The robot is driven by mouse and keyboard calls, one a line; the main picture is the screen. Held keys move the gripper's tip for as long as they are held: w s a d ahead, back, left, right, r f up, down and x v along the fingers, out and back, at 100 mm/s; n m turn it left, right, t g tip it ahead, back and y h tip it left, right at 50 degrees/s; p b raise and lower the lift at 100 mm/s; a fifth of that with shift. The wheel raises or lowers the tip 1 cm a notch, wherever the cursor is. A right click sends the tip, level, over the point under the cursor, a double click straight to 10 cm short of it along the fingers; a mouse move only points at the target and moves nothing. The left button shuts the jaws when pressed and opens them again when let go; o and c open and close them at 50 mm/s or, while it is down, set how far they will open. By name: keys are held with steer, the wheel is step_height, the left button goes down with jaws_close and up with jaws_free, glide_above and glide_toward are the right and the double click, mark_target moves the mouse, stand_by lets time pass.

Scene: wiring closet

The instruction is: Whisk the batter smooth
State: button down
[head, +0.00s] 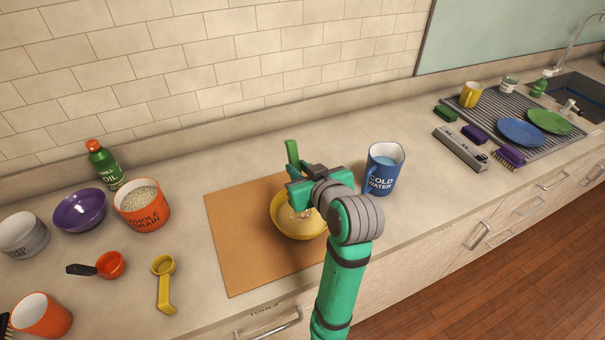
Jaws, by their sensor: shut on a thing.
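A yellow bowl (286,226) stands on a tan board (237,247) on the counter. My gripper (301,183) is over the bowl and shut on the green handle of a whisk (292,152), which stands roughly upright. Pale wires of the whisk show low in the bowl. My gripper and arm hide much of the bowl's right side and inside, so the state of the batter cannot be told.
A blue cold water jug (383,170) stands close to the right of my arm. An orange whole grain container (141,206), a purple bowl (80,212), a yellow scoop (164,285) and an orange cup (42,316) are at left. A drying rack (552,145) is at right.

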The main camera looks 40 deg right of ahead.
mark_target(292, 143)
steer(key=shift+w+r, duration=0.4)
steer(key=shift+r, duration=0.2)
steer(key=shift+s+d+r, duration=0.15)
steer(key=shift+d+r, duration=0.05)
steer(key=shift+r, duration=0.35)
steer(key=shift+w+a+r, duration=0.4)
steer(key=shift+w+r, duration=0.1)
steer(key=shift+r, duration=0.05)
steer(key=shift+w+r, duration=0.1)
steer(key=shift+r, duration=0.15)
steer(key=shift+w+d+r, duration=0.1)
steer(key=shift+d+r, duration=0.1)
steer(key=shift+r, duration=0.25)
steer(key=shift+w+d+r, duration=0.1)
steer(key=shift+d+r, duration=0.1)
steer(key=shift+r, duration=0.25)
steer(key=shift+w, duration=0.25)
